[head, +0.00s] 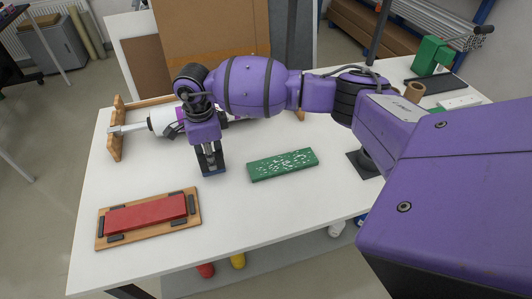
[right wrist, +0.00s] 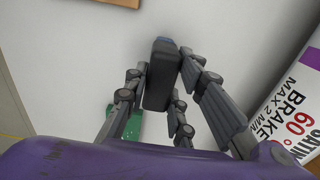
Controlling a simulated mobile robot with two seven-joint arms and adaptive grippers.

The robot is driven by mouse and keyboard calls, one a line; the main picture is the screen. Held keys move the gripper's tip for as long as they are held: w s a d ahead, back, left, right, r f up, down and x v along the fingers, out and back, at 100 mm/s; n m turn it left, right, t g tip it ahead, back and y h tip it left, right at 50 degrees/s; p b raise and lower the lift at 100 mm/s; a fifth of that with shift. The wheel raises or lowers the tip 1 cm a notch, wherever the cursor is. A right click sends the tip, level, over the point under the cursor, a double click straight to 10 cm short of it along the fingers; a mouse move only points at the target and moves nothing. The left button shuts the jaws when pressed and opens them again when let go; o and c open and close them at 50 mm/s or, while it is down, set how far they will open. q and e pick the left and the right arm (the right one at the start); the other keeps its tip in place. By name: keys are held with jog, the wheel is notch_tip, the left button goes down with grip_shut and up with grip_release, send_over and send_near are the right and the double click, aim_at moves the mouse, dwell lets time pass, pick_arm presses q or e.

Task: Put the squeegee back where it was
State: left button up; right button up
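My right gripper (head: 209,160) points down over the white table (head: 240,215), left of the green perforated plate (head: 283,164). It is shut on the squeegee, whose blue lower edge (head: 213,172) shows beneath the fingers, close to the tabletop. I cannot tell whether it touches the table. In the right wrist view the squeegee's dark grey handle (right wrist: 160,78) stands between the gripper's fingers (right wrist: 163,85). My left gripper is not in view.
A red block (head: 146,214) lies on a wooden board (head: 191,215) with black pads at front left. Behind the gripper, a white cylinder (head: 161,121) lies by a wooden support (head: 116,135). Green equipment (head: 432,55) stands at back right. The front middle of the table is clear.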

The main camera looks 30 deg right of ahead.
jog(key=o, duration=0.4)
jog(key=shift+r, duration=0.1)
notch_tip(320, 180, up, 12)
jog(key=shift+r, duration=0.15)
dwell(0.4)
